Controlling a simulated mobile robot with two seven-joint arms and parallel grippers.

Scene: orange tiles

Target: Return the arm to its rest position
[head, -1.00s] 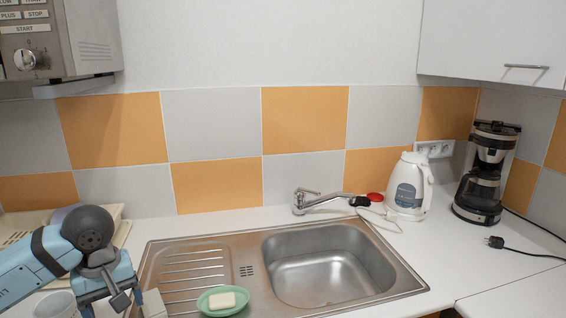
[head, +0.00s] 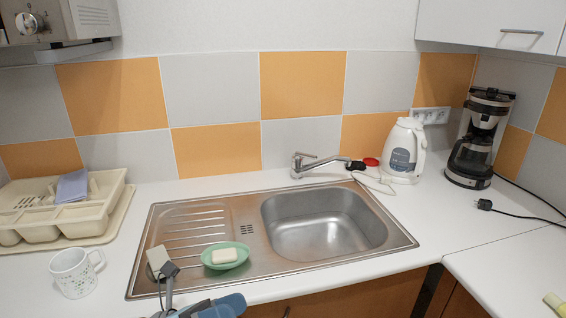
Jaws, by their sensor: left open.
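My left gripper (head: 164,268) is low in the head view, at the front left corner of the sink's drainboard. It is open, and I see nothing held in it. Its light blue arm (head: 222,306) runs along the bottom edge, mostly out of frame. A green dish (head: 236,263) with a pale soap bar (head: 224,256) sits on the drainboard, to the right of the gripper and apart from it. My right gripper is not in view.
A white mug (head: 73,274) and a cream dish rack (head: 110,212) stand on the left counter. The steel sink (head: 325,233) is empty. A kettle (head: 403,152) and coffee maker (head: 475,140) stand at the back right. The right counter is mostly clear.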

